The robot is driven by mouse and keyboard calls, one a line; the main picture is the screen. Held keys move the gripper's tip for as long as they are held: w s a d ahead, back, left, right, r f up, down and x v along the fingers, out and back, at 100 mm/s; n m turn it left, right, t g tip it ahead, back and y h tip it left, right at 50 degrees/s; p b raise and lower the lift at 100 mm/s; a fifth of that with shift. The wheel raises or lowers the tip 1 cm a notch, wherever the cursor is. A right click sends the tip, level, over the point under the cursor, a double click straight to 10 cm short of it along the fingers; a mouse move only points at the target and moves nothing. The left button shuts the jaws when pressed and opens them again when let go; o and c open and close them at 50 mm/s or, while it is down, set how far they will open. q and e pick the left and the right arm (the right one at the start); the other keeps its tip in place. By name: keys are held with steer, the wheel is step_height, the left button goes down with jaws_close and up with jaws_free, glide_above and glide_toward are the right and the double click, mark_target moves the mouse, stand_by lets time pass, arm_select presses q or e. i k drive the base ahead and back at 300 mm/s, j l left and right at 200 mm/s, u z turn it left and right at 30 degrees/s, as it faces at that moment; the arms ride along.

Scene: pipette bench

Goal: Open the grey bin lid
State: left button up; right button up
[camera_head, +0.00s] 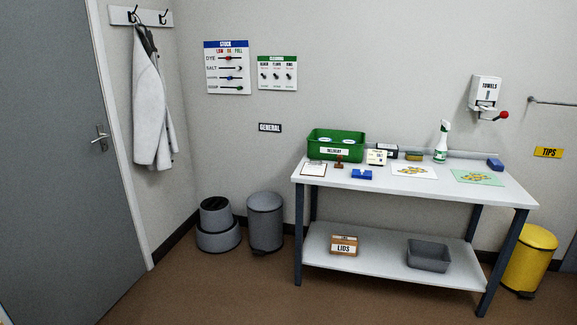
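The grey bin (265,225) stands on the floor against the back wall, left of the white table. It is a round grey pedal-type bin, and its lid (265,201) looks shut. A "GENERAL" sign (270,128) is on the wall above it. Neither of my grippers is in view, so nothing is seen near the bin.
A grey step stool (217,226) stands close to the bin's left. The table (420,190) has its left leg just right of the bin. A yellow bin (529,262) stands at the far right. The brown floor (220,290) in front is clear.

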mark_target(258, 202)
steer(key=i+j+u, duration=0.2)
steer(key=i+u, duration=0.3)
steer(key=i, duration=0.45)
steer(key=i+l+u, duration=0.2)
steer(key=i+u, duration=0.3)
steer(key=i, duration=0.45)
